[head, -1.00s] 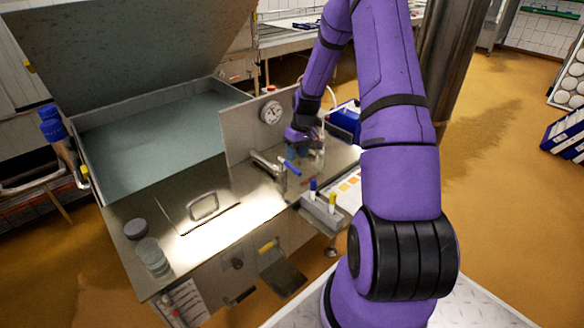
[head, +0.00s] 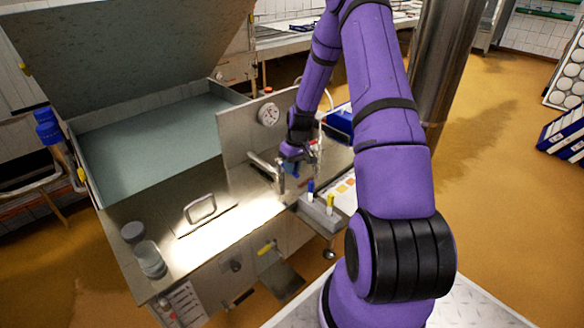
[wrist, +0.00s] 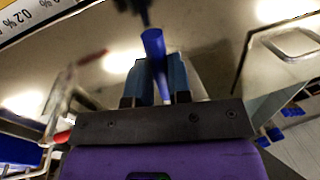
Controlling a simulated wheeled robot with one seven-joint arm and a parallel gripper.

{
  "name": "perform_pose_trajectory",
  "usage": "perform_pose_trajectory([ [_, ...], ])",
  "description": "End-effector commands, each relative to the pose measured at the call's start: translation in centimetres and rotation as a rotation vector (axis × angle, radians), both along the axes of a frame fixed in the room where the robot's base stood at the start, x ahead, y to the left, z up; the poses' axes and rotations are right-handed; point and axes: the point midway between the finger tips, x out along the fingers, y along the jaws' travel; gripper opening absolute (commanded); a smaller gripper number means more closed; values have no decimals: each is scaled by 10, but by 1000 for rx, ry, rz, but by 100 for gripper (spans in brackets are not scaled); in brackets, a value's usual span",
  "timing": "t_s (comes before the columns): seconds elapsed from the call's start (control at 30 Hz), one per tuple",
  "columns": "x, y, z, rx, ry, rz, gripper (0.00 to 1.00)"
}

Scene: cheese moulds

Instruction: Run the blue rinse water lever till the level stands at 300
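The blue lever (wrist: 153,45) shows in the wrist view, in line with the narrow gap between my fingers. My gripper (wrist: 160,75) has one finger on each side of it, but I cannot tell whether they press on it. In the head view my gripper (head: 291,157) is low over the steel worktop, beside the metal tap fitting (head: 263,166), and the blue lever is hidden there. A round white dial (head: 268,115) is on the upright panel behind; its reading is too small to make out. I cannot read any water level.
A red-tipped part (wrist: 60,137) is left of my gripper in the wrist view. A small rack (head: 320,212) with blue and yellow caps stands at the worktop's right end. A clear jar (head: 150,260) is at the front left. The vat (head: 150,140) stands open behind.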

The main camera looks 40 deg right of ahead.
Motion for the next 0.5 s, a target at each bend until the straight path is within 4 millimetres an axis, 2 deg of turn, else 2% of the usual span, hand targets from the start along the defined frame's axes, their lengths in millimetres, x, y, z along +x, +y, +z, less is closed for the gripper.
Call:
perform_pose_trajectory([
  [0.27,0,2,0,-1,-1,-26,0],
  [0.5,1,12,1,0,-1,-146,0],
])
